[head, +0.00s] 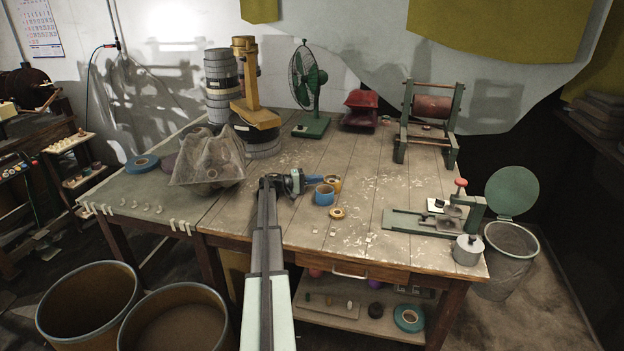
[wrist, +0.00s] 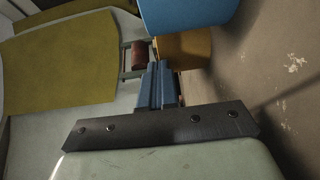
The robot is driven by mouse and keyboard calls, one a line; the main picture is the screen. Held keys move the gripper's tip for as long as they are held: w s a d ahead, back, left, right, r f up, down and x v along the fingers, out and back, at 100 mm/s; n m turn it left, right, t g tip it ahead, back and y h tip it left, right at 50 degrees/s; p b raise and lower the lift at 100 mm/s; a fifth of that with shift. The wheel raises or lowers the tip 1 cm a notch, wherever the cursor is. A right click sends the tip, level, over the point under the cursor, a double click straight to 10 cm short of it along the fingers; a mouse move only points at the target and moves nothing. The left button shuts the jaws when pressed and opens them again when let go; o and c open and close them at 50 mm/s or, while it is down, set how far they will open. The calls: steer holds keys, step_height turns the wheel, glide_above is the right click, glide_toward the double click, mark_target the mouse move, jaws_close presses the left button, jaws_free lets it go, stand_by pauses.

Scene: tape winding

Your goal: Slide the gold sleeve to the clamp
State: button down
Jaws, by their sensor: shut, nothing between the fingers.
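The gold sleeve (head: 334,181) stands on the wooden table, just behind a blue sleeve (head: 324,196). In the wrist view, the gold sleeve (wrist: 190,48) shows past my fingertips and the blue sleeve (wrist: 185,14) is nearer at the top. My gripper (head: 314,180) is shut and empty, low over the table, just left of both sleeves. Its blue fingers (wrist: 157,72) lie together, pointing toward the gold sleeve; I cannot tell whether they touch it. A green bench device (head: 474,207) with a red knob, at the right front, may be the clamp.
A small tan ring (head: 338,213) lies in front of the blue sleeve. A metal canister (head: 468,250) stands at the front right corner. A green fan (head: 310,100) and a roller stand (head: 430,115) stand at the back. The table between the sleeves and the green device is mostly clear.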

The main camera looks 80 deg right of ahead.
steer(key=shift+s+a, duration=0.3)
steer(key=shift+s, duration=0.5)
steer(key=shift+w+d+r, duration=0.1)
steer(key=shift+w+d, duration=0.15)
steer(key=shift+w, duration=0.3)
step_height(320, 180, up, 5)
steer(key=s+a, duration=0.3)
steer(key=s, duration=0.8)
steer(key=s+a, duration=0.4)
steer(key=s, duration=0.8)
steer(key=s+a, duration=0.4)
steer(key=s, duration=0.7)
steer(key=shift+s, duration=0.25)
